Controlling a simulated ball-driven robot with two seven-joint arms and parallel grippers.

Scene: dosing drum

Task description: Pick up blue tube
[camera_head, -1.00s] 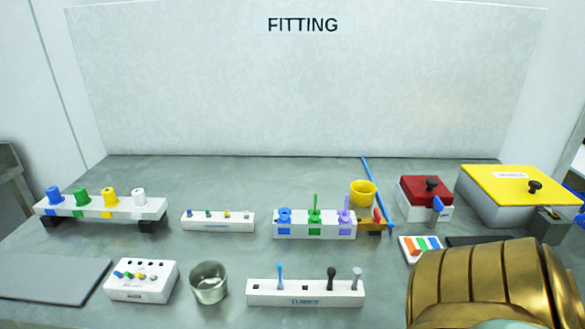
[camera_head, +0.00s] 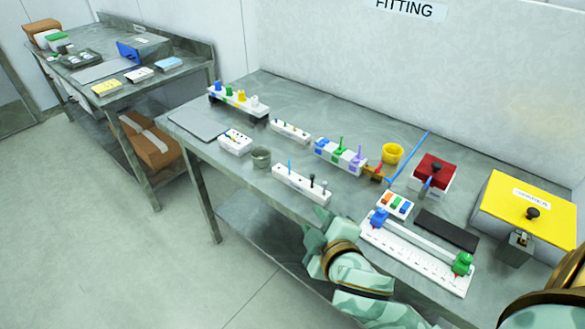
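The rack marked TUBES (camera_head: 302,187) stands near the front edge of the table. A thin light-blue tube (camera_head: 290,167) stands upright in its left end. Two dark or grey tubes (camera_head: 312,182) stand further right in the same rack.
A metal cup (camera_head: 261,157) stands left of the rack. A white ruler-like fixture (camera_head: 415,258) with blue and green clamps lies to the right. A long blue rod (camera_head: 408,157) lies behind, near a yellow cup (camera_head: 392,153). A second table (camera_head: 112,78) stands at the left.

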